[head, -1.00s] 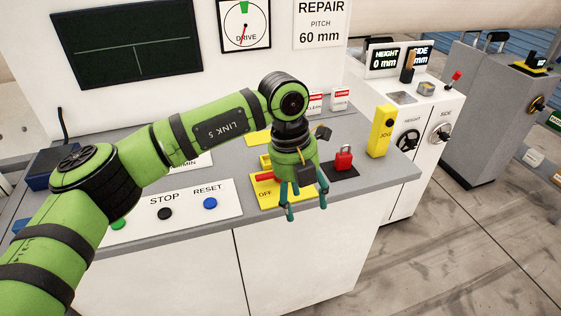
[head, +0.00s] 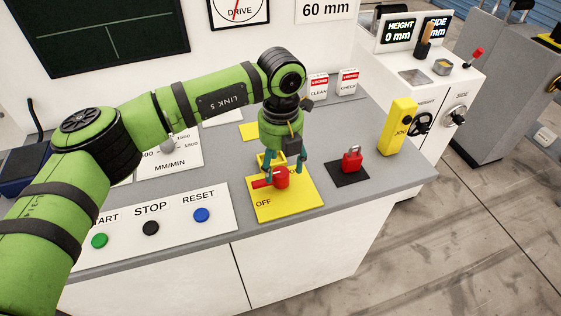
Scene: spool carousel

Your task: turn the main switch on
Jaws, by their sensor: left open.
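The main switch is a red handle (head: 281,178) on a yellow plate (head: 288,208) marked OFF at its front left. The plate lies on the grey console top. The handle's red bar points left, towards the OFF side; the plate's other label is mostly hidden. My left gripper (head: 286,172) comes down over the plate from behind, pointing downward. Its teal fingers are open, one on each side of the red handle; whether they touch it I cannot tell. My right gripper is not in view.
A red padlock (head: 352,160) lies on a black pad right of the plate. A yellow JOG box (head: 397,126) stands further right. START, STOP (head: 151,228) and RESET (head: 202,215) buttons are to the left. CLEAN and CHECK tags (head: 347,82) stand behind.

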